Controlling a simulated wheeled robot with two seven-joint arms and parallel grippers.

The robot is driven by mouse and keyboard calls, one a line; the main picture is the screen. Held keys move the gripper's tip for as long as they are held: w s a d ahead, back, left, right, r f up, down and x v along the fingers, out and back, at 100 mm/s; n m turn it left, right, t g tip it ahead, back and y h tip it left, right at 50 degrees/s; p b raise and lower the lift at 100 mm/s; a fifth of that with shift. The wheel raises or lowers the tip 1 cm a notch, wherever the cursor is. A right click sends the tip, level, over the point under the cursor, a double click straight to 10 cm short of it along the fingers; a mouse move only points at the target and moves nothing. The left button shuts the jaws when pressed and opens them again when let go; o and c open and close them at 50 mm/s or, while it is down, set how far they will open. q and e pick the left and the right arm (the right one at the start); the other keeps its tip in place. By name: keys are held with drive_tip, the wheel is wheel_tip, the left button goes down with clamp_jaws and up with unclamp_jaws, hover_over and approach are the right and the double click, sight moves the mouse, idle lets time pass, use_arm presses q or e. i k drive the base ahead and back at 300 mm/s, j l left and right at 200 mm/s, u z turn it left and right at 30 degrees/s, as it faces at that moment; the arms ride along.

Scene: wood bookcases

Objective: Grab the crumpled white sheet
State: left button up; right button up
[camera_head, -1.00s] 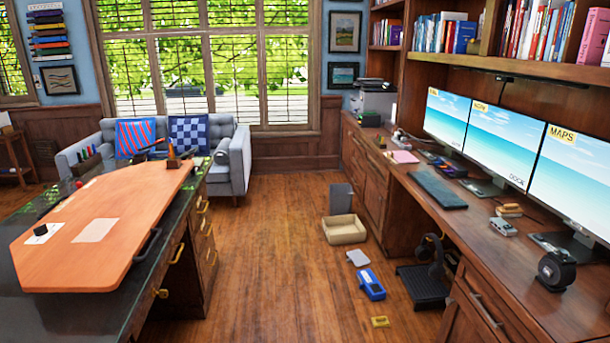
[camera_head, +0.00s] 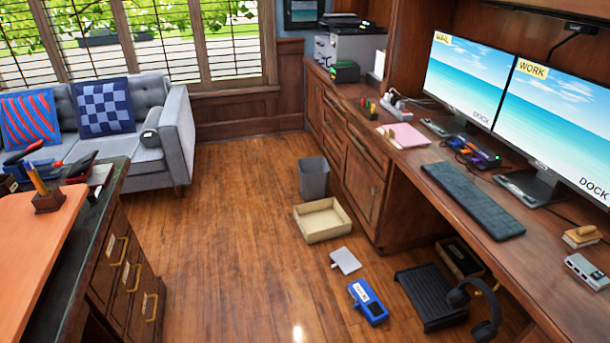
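I cannot pick out a sheet that is clearly crumpled and white. A small pale grey-white flat item (camera_head: 345,261) lies on the wooden floor in front of the cardboard tray; I cannot tell whether it is paper. A white object (camera_head: 398,103) sits on the right desk beside the pen cup, too small to make out clearly. Neither of my grippers is in view.
An open cardboard tray (camera_head: 322,220) and a grey bin (camera_head: 313,178) stand on the floor by the right desk. A blue device (camera_head: 368,301), a black footrest (camera_head: 431,297) and headphones (camera_head: 484,300) are nearer.

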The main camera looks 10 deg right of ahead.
sight(343, 259)
drive_tip(key=i+z, duration=0.1)
drive_tip(key=i, duration=0.35)
drive_tip(key=i+j+z, duration=0.15)
drive_tip(key=i, duration=0.35)
drive_tip(key=i+j+z, duration=0.1)
drive_tip(key=i, duration=0.35)
drive_tip(key=i+j+z, duration=0.15)
drive_tip(key=i, duration=0.3)
